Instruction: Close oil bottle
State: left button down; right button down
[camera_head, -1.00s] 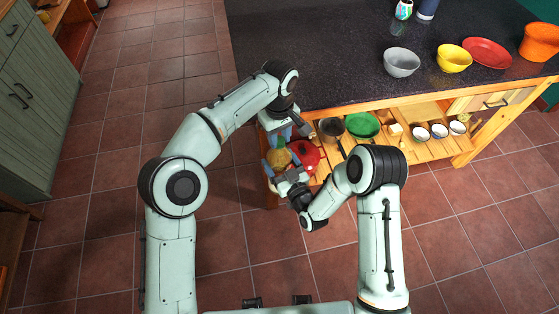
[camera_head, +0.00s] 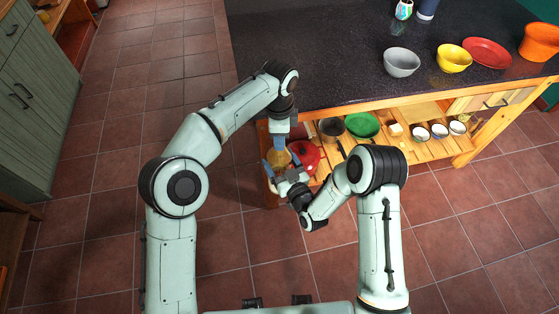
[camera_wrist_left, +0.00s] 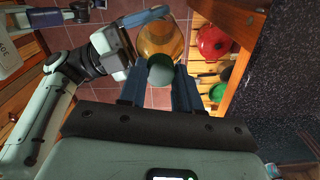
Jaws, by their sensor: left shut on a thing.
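The amber oil bottle (camera_head: 281,157) is beside the table's front end, between my two grippers. In the left wrist view the bottle (camera_wrist_left: 162,36) shows with a grey-green round cap (camera_wrist_left: 160,70) at its near end. My left gripper (camera_head: 280,143) is at the cap end, its blue fingers (camera_wrist_left: 160,88) shut on the cap. I cannot tell how tightly the cap sits on the bottle. My right gripper (camera_head: 281,164) comes from below with its fingers on either side of the bottle's body, shut on it; its far finger is partly hidden.
The dark countertop (camera_head: 330,50) lies behind, with a grey bowl (camera_head: 402,62) and a yellow bowl (camera_head: 454,58). A red pot (camera_head: 304,157) and a green bowl (camera_head: 362,124) stand on the wooden shelf (camera_head: 404,160) close to the right of the grippers. Tiled floor is open at left.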

pick_arm(q)
jog(key=shift+m, duration=0.6)
jog(key=c, duration=0.7)
grip_release()
notch_tip(320, 180, up, 12)
